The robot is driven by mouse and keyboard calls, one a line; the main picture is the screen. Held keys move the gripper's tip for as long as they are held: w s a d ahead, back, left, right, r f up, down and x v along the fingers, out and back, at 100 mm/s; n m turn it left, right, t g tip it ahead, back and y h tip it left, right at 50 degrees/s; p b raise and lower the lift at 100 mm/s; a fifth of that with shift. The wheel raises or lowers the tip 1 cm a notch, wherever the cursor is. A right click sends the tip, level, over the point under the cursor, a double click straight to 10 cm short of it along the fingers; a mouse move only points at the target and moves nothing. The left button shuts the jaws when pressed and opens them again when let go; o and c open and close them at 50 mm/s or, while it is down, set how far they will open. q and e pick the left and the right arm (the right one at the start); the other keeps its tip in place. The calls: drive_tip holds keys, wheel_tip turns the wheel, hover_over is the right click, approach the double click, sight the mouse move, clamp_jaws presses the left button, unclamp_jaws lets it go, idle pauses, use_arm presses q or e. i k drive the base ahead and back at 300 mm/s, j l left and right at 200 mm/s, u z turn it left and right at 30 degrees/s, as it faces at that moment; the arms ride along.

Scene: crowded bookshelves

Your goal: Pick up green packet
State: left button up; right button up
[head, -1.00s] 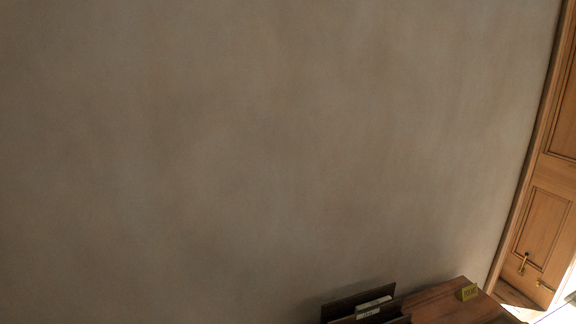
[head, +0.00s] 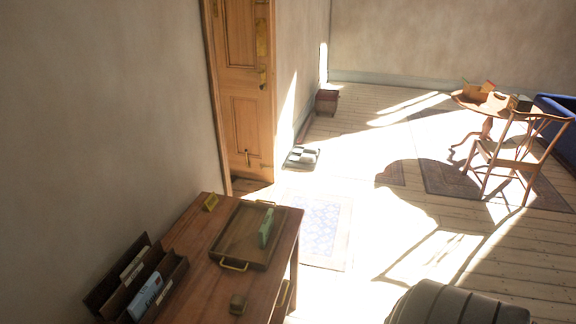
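A small green packet (head: 266,228) stands upright in a wooden tray (head: 229,249) with brass-coloured handles. The tray sits on a brown wooden table (head: 205,284) at the lower left of the head view. Neither of my grippers shows in the head view.
A wooden door (head: 243,105) stands behind. A round table (head: 490,101) and chair (head: 509,153) are far right. Sunlit floor lies between.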

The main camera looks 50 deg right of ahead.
sight(266, 227)
drive_tip(key=z, duration=1.35)
